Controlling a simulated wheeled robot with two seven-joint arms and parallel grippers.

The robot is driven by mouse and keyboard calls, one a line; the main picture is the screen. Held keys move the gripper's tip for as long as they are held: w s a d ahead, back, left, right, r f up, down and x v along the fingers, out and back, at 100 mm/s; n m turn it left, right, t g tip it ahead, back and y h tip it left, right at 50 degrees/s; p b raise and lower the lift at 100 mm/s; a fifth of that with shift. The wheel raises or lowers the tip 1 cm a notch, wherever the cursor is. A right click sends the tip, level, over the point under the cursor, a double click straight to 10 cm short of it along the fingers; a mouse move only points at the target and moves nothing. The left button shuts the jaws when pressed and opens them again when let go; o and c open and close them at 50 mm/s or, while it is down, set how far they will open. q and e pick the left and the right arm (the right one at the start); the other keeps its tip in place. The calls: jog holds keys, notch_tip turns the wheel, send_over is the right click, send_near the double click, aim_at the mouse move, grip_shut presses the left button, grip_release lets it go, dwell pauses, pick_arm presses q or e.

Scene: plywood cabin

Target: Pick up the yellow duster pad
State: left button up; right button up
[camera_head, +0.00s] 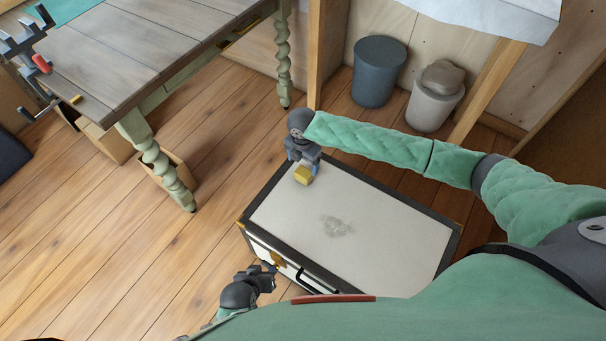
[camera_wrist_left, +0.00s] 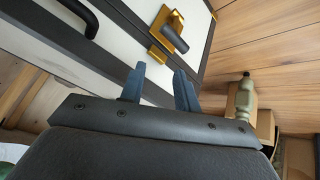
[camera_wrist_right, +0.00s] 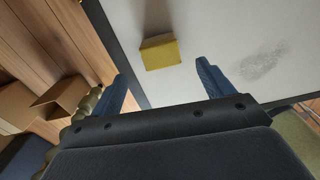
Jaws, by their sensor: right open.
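The yellow duster pad (camera_head: 303,175) lies on the white top of a dark-edged chest (camera_head: 390,225), near its far left corner. It also shows in the right wrist view (camera_wrist_right: 160,53), beyond and between my fingers. My right gripper (camera_head: 304,163) is open, directly over the pad in the head view, with blue fingers on either side; in the right wrist view (camera_wrist_right: 160,82) nothing is between its fingertips. My left gripper (camera_head: 270,271) is by the chest's front side, near a brass latch (camera_wrist_left: 168,36). Its fingers stand apart and empty in the left wrist view (camera_wrist_left: 160,75).
A grey smudge (camera_head: 337,226) marks the chest top. A black handle (camera_head: 312,282) is on the chest's front. A wooden table (camera_head: 130,50) with green twisted legs stands at the left. Two bins (camera_head: 378,72) stand behind the chest.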

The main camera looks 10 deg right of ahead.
aim_at(304, 172)
jog(key=shift+f, duration=0.4)
jog(key=shift+d+f, duration=0.2)
jog(key=shift+f, duration=3.3)
jog(key=c, duration=1.1)
